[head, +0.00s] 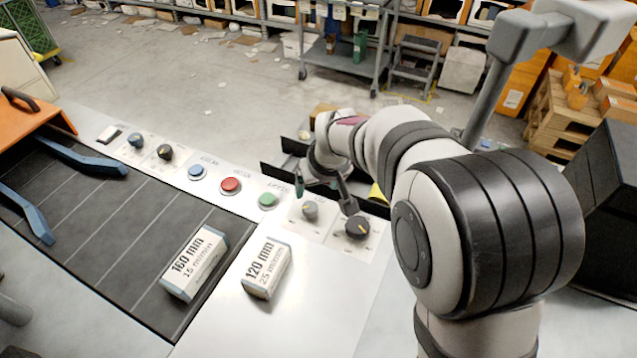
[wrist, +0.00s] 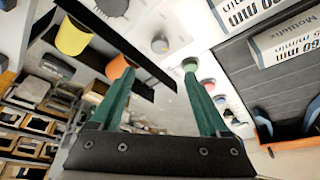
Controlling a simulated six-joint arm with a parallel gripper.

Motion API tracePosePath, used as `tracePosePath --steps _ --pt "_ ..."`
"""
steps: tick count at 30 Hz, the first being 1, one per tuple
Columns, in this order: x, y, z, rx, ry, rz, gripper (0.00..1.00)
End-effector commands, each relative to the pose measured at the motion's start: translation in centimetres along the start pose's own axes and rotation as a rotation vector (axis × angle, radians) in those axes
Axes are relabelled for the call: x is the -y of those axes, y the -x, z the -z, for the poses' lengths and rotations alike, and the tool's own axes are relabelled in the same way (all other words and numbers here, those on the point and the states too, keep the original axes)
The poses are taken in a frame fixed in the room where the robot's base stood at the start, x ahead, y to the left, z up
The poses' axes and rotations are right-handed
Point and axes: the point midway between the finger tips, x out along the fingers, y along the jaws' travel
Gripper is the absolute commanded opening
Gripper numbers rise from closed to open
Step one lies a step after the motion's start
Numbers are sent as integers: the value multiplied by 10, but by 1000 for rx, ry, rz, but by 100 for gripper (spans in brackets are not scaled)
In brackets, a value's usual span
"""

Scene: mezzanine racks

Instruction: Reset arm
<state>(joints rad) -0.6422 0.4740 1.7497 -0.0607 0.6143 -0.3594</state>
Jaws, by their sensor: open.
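My arm reaches over the control panel from the right in the head view. My gripper (head: 325,198) hangs over the panel's back edge, near the grey knob (head: 310,209) and the dark knob (head: 357,227). In the wrist view its two green fingers (wrist: 160,72) are spread apart with nothing between them. A green button (wrist: 190,64) shows by one fingertip and a grey knob (wrist: 160,44) beyond the gap. I cannot tell whether a finger touches the panel.
Blue (head: 197,172), red (head: 230,186) and green buttons line the panel. The 120 mm box (head: 266,268) stands on bare panel. A yellow cup-like object (wrist: 72,36) shows behind the panel's dark edge.

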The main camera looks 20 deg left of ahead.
Motion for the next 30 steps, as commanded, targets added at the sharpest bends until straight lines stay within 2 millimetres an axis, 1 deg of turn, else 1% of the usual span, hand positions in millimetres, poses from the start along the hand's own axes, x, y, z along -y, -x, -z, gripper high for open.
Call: tracePosePath --steps 1,4,16,17,19,20,21,22,23,24,26,27,29,30 --pt "0 6 0 -2 0 -1 79" --pt "0 12 0 0 -1 0 79" --pt "0 13 0 0 -2 0 79" --pt "-2 14 -2 2 -8 -1 79" --pt "-15 29 -14 18 -67 -8 79" --pt "-24 41 -25 32 -116 -14 79" --pt "-38 61 -46 57 -202 -23 79" --pt "-48 79 -66 80 -280 -30 79" --pt "-57 96 -90 105 -369 -37 79" --pt "-65 119 -123 140 -490 -48 79" --pt "-67 148 -174 189 -675 -59 79" --pt "-63 163 -206 219 -791 -66 79" --pt "-52 180 -248 259 -954 -72 79" --pt "-43 187 -271 281 -1047 -76 79"
